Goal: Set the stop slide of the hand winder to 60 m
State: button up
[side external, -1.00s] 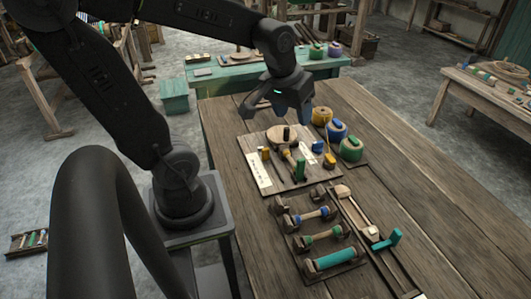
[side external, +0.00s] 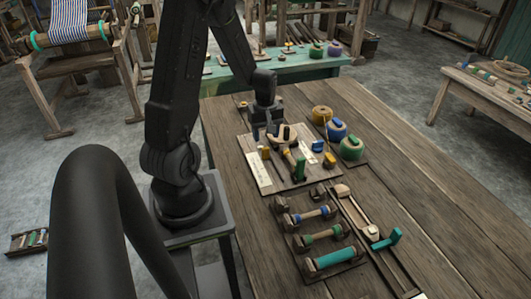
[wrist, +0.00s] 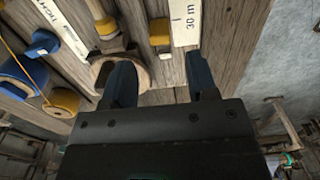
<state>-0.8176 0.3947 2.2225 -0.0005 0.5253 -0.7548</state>
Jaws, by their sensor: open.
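The hand winder board (side external: 290,182) lies on the wooden table. A white scale strip (side external: 263,177) runs along its left side; the wrist view shows the strip (wrist: 184,14) marked "30 m". A small ochre block (side external: 265,153), apparently the stop slide, sits beside the strip; it also shows in the wrist view (wrist: 160,33). No 60 m mark is readable. My gripper (side external: 268,135) is above the winder's far end, pointing down. In the wrist view my gripper (wrist: 160,72) is open and empty, with the ochre block beyond the gap between its fingers.
A round wooden wheel (wrist: 142,75) is close by the left finger. A second label (side external: 304,152), a blue piece (side external: 317,146) and an ochre knob (side external: 329,160) are to the right. Thread cones (side external: 350,149) stand beyond. A bobbin rack (side external: 330,262) lies nearer the camera.

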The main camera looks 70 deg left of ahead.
aim_at(265, 148)
notch_tip(265, 148, down, 8)
jog(key=shift+f, duration=0.1)
dwell(0.4)
grip_shut()
dwell(0.3)
